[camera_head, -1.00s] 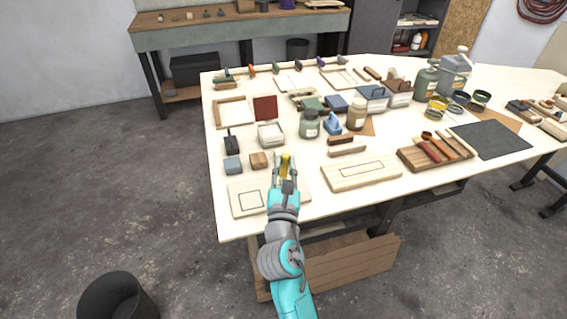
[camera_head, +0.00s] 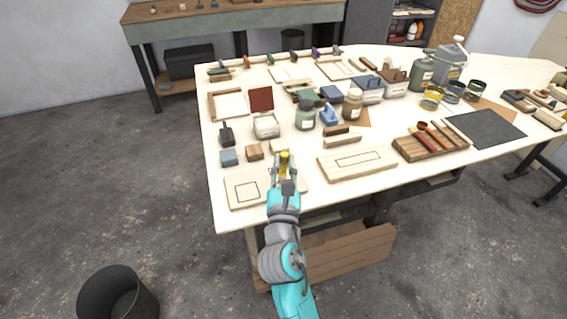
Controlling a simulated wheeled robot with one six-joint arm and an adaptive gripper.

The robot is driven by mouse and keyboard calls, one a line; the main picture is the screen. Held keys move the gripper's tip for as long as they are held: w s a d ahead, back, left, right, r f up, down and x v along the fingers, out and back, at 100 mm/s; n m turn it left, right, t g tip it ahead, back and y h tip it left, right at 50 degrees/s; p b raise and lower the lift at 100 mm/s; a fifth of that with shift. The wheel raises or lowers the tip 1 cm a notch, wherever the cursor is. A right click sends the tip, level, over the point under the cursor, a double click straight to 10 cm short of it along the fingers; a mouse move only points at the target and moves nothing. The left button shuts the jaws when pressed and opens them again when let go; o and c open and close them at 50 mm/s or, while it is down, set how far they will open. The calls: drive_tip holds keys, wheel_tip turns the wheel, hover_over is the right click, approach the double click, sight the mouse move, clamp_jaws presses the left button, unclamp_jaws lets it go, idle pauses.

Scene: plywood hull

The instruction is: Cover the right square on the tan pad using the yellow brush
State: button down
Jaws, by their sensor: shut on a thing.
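The tan pad (camera_head: 233,201) lies at the near left of the table. Its left outlined square (camera_head: 247,192) shows, bare inside. My gripper (camera_head: 285,170) is over the right part of the pad and hides the right square. It is shut on the yellow brush (camera_head: 285,158), whose yellow part stands up between the fingers. The brush's lower end is hidden, so I cannot tell whether it touches the pad.
Just behind the pad are a blue-grey block (camera_head: 229,157) and a wooden block (camera_head: 254,152). A second board with an outlined rectangle (camera_head: 357,162) lies to the right. A wooden tray of brushes (camera_head: 431,142) is farther right. A black bin (camera_head: 117,294) stands on the floor.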

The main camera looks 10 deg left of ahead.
drive_tip(key=shift+w+f, duration=0.1)
drive_tip(key=shift+w, duration=0.05)
drive_tip(key=shift+w+a, duration=0.55)
drive_tip(key=shift+w, duration=0.35)
drive_tip(key=shift+w+a, duration=0.65)
drive_tip(key=shift+w, duration=0.3)
drive_tip(key=shift+w, duration=0.1)
drive_tip(key=shift+w+a, duration=0.5)
drive_tip(key=shift+w, duration=0.3)
drive_tip(key=shift+d, duration=0.1)
drive_tip(key=shift+w+d, duration=0.35)
drive_tip(key=shift+d, duration=0.15)
